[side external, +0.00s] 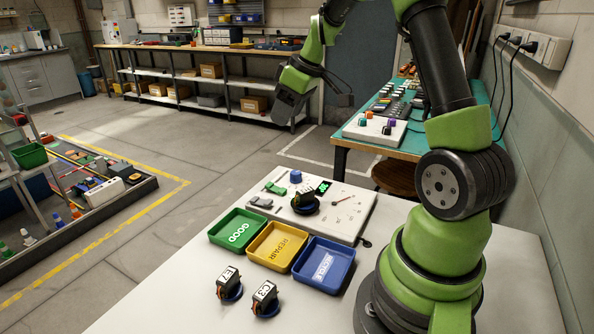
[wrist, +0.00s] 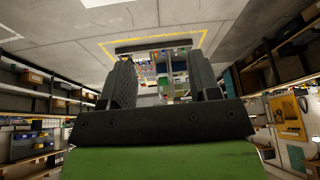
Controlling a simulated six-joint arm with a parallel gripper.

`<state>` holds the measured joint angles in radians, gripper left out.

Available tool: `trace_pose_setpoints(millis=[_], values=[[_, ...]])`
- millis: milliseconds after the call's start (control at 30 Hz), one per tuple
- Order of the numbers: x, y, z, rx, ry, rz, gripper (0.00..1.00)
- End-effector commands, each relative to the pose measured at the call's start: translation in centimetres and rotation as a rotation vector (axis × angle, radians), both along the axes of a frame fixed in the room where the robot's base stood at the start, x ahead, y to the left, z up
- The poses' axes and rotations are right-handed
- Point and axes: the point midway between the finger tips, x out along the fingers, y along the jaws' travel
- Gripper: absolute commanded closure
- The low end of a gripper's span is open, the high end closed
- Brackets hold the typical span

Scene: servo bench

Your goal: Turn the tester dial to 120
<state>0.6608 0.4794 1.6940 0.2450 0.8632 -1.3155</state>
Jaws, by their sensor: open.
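The tester (side external: 345,222) is a pale panel on the white bench in the side external view. I cannot read the digits or scale, or be sure which part is the dial. My gripper (side external: 290,105) is high above and behind the tester, touching nothing. In the wrist view my gripper (wrist: 162,85) has its fingers apart and empty.
Green GOOD (side external: 238,230), yellow REPAIR (side external: 277,246) and blue tray (side external: 323,265) stand in front of the tester. Two servos, E7 (side external: 229,283) and C3 (side external: 265,297), stand at the bench front. A cable with a dark end lies at the tester's right.

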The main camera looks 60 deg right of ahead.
Motion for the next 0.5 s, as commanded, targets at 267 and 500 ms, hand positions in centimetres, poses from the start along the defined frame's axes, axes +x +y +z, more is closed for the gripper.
trace_pose_setpoints(millis=[267, 500], values=[[-1.1, -8.2, -8.6, -0.029, 0.02, 0.114, 0.44], [-1.2, -9.2, -11.0, -0.036, 0.018, 0.143, 0.44]])
